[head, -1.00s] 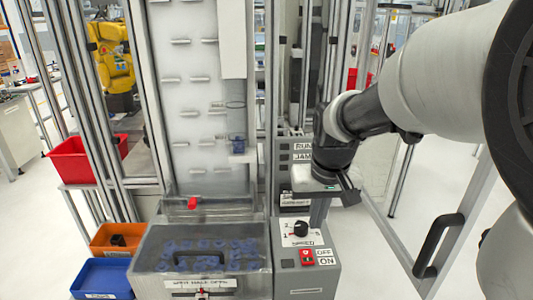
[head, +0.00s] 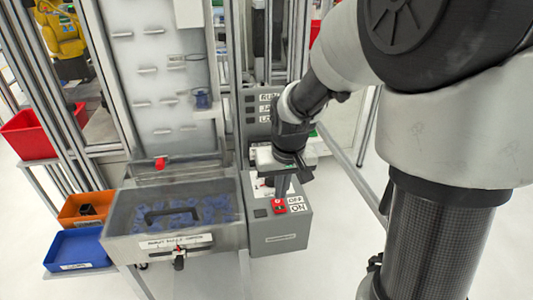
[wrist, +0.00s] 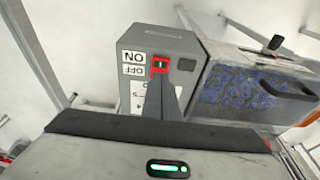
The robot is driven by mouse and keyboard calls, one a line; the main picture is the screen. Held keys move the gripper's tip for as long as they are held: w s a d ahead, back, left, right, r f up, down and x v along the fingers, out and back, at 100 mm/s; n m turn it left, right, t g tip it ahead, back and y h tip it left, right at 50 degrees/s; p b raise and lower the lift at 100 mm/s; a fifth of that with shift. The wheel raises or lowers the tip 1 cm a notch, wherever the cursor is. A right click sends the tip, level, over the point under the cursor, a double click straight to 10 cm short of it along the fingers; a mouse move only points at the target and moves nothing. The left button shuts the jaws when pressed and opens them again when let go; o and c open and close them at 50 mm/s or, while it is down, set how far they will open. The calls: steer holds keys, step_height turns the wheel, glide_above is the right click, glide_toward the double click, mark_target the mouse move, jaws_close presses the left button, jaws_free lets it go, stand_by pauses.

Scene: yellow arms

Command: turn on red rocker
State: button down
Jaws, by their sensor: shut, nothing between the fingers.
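The red rocker (head: 279,205) sits on the sloped top of a grey control box (head: 280,240), beside ON and OFF labels. It also shows in the wrist view (wrist: 160,62) as a red frame with a dark and green middle, next to the ON label (wrist: 133,57) and the OFF label (wrist: 133,70). My gripper (head: 281,194) is shut and empty, its fingers pointing down just behind the rocker. In the wrist view, the fingers (wrist: 160,88) reach to the rocker's OFF-side edge. I cannot tell whether they touch it. The black knob is hidden behind my gripper.
A clear-topped bin of blue parts (head: 175,220) with a black handle stands left of the control box. Red (head: 35,132), orange (head: 85,209) and blue (head: 77,248) trays are further left. Metal frame posts rise behind the box.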

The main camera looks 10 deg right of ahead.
mark_target(280, 210)
steer(key=shift+s+f, duration=0.15)
steer(key=shift+f, duration=0.85)
steer(key=shift+s+f, duration=0.1)
steer(key=shift+f, duration=0.85)
steer(key=shift+s+f+b, duration=0.2)
steer(key=shift+f+b, duration=0.5)
steer(key=shift+b, duration=0.15)
steer(key=shift+r+p, duration=0.3)
steer(key=shift+r, duration=0.05)
steer(key=shift+w, duration=0.1)
steer(key=shift+w+r+p, duration=0.3)
steer(key=shift+w+r, duration=0.1)
steer(key=shift+w, duration=0.25)
